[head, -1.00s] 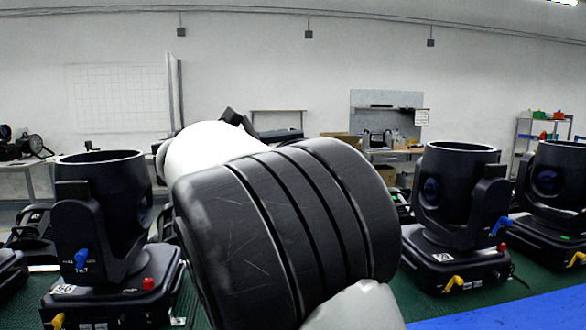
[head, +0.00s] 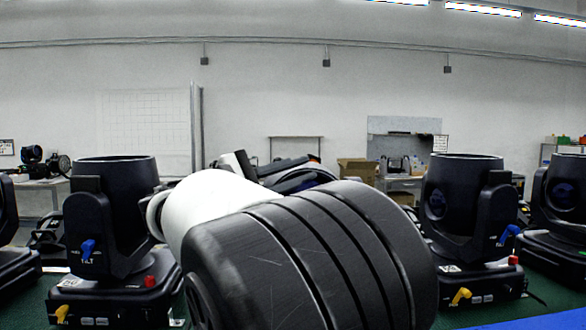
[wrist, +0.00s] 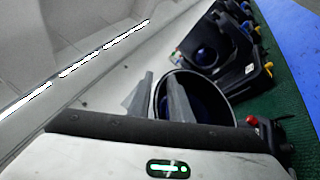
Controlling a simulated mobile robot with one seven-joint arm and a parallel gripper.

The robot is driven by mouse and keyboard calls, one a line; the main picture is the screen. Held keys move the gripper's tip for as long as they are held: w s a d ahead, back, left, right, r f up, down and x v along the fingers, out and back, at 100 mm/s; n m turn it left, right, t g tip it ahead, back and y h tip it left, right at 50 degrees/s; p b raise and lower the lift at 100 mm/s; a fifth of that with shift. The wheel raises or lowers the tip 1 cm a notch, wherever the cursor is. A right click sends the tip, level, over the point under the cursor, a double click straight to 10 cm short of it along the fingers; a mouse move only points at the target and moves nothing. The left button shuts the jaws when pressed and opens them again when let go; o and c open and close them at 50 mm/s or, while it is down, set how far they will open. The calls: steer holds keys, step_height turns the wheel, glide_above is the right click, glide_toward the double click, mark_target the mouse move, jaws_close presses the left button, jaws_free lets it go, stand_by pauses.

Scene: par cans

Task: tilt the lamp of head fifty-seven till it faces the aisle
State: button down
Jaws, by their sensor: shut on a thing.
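The lamp of the middle head (head: 300,178) shows partly behind my arm in the head view, dark with a bluish inside. Its base, yoke and any number are hidden by my arm. In the wrist view its round black barrel (wrist: 233,88) is close, open end in view with a dark blue inside. My gripper (wrist: 160,88) is shut on the barrel's rim, one grey finger outside and one across the opening. In the head view the gripper is mostly hidden behind my arm, so the exact tilt is hard to tell.
A head with its lamp upright (head: 110,205) stands to the left, with a blue tilt lever (head: 88,247). Another upright head (head: 462,205) stands to the right, and one more (head: 565,195) beyond it. They stand on a green mat (head: 530,305) with a blue strip in front.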

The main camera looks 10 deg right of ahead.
steer(key=shift+d+f, duration=0.2)
steer(key=shift+f, duration=0.5)
steer(key=c, duration=1.7)
jaws_free()
steer(key=shift+w+d, duration=0.1)
steer(key=shift+w, duration=0.1)
steer(key=shift+c, duration=0.2)
steer(key=shift+o, duration=0.4)
steer(key=shift+w+f, duration=0.1)
steer(key=shift+r, duration=0.25)
steer(key=p+v, duration=0.3)
steer(key=v, duration=1.4)
steer(key=shift+a, duration=0.3)
